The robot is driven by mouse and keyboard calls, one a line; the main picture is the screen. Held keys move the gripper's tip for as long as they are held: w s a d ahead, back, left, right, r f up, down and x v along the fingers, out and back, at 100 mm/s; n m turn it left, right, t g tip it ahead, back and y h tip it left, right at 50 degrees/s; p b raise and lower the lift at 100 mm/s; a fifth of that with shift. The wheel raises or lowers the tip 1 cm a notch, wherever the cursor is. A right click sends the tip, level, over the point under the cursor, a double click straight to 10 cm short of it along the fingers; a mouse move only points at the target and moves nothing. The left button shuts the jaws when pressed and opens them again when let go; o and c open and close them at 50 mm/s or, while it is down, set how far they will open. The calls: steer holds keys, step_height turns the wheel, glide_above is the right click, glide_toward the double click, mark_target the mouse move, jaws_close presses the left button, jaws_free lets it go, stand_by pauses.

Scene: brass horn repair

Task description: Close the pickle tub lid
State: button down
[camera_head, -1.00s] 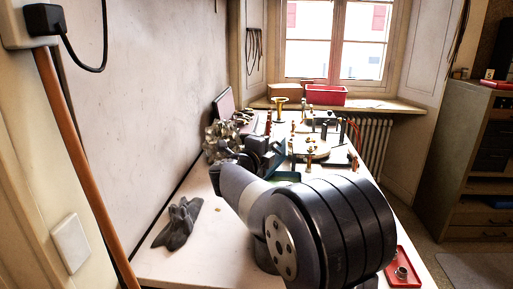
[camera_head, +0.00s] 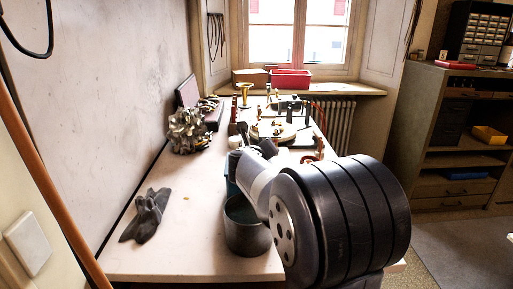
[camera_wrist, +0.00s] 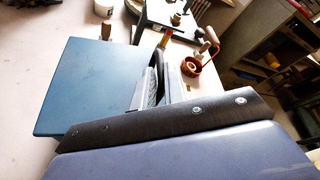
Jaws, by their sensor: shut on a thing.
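A dark, round, open-topped tub (camera_head: 247,238) stands on the bench just left of my arm; its right side is hidden behind the arm. A thin teal piece, seemingly the lid (camera_head: 231,188), shows at the tub's far side, mostly hidden. In the wrist view the lid (camera_wrist: 85,88) is a flat blue-teal plate filling the left. My gripper (camera_wrist: 157,84) is shut at the plate's right edge, with the fingers close together; the exact contact is hard to see. In the head view the gripper is largely hidden by my arm.
A dark crumpled cloth-like thing (camera_head: 147,216) lies at the bench's left. A pile of metal parts (camera_head: 188,130) stands by the wall. A round fixture (camera_head: 272,131) and tools crowd the far bench. The front left of the bench (camera_head: 185,250) is clear.

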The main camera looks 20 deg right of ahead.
steer(key=shift+s+d+f+m, duration=0.2)
steer(key=shift+d+f+m, duration=0.2)
steer(key=shift+f, duration=0.25)
steer(key=c, duration=1.5)
jaws_free()
steer(key=shift+d+y, duration=0.1)
steer(key=shift+y, duration=0.2)
steer(key=shift+s+a, duration=0.15)
steer(key=shift+a, duration=0.1)
steer(key=p+v, duration=0.1)
steer(key=v, duration=0.9)
steer(key=shift+s, duration=0.15)
